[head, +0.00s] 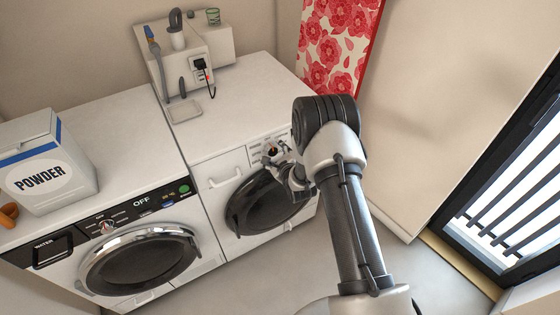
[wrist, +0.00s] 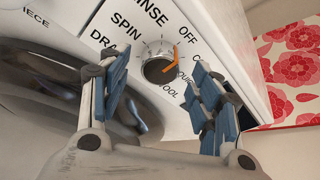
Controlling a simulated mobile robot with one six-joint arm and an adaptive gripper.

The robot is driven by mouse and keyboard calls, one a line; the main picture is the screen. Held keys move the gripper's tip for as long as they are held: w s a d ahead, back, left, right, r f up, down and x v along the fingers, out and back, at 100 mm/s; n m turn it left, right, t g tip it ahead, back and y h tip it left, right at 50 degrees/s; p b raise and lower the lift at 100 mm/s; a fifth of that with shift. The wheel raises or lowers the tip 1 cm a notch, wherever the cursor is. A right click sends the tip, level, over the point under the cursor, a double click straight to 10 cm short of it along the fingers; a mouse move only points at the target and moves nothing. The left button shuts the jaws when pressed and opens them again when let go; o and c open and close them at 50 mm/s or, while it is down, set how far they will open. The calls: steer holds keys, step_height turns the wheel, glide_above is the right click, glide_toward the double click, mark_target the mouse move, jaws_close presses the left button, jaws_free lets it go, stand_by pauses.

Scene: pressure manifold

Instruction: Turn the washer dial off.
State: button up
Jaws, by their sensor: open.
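The washer dial (wrist: 158,70) is a dark round knob with an orange pointer on a white panel. Labels around it read RINSE, SPIN, OFF and WOOL, with others partly cut off. The pointer is toward the upper right, near the OFF side; its exact mark is hard to tell. My gripper (wrist: 157,88) is open, with one blue-padded finger on each side of the dial in the picture; contact is not visible. In the head view the dial (head: 272,150) shows on the right-hand machine, just above my gripper (head: 292,178).
A left-hand machine (head: 140,262) has its own knob and an OFF display. The right-hand machine's round door (head: 265,205) lies below the dial. A red floral panel (head: 335,45) is behind, and a window (head: 515,195) is at right.

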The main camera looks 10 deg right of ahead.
steer(key=v, duration=1)
steer(key=shift+s+r, duration=0.15)
steer(key=shift+s, duration=0.05)
steer(key=s+d+r+n+g+h, duration=0.1)
steer(key=s+r+n+g, duration=0.15)
steer(key=r+n, duration=0.55)
steer(key=s+r+n+g+h, duration=0.1)
steer(key=s+r+n, duration=0.35)
steer(key=r, duration=0.65)
steer(key=s+a+r+n+g, duration=0.1)
steer(key=s+r+n, duration=0.3)
steer(key=s, duration=1)
steer(key=s+r+n+g, duration=0.4)
steer(key=s+n, duration=0.6)
steer(key=s, duration=0.4)
steer(key=shift+s+a+r+n, duration=0.35)
steer(key=shift+r, duration=0.3)
steer(key=shift+c, duration=0.2)
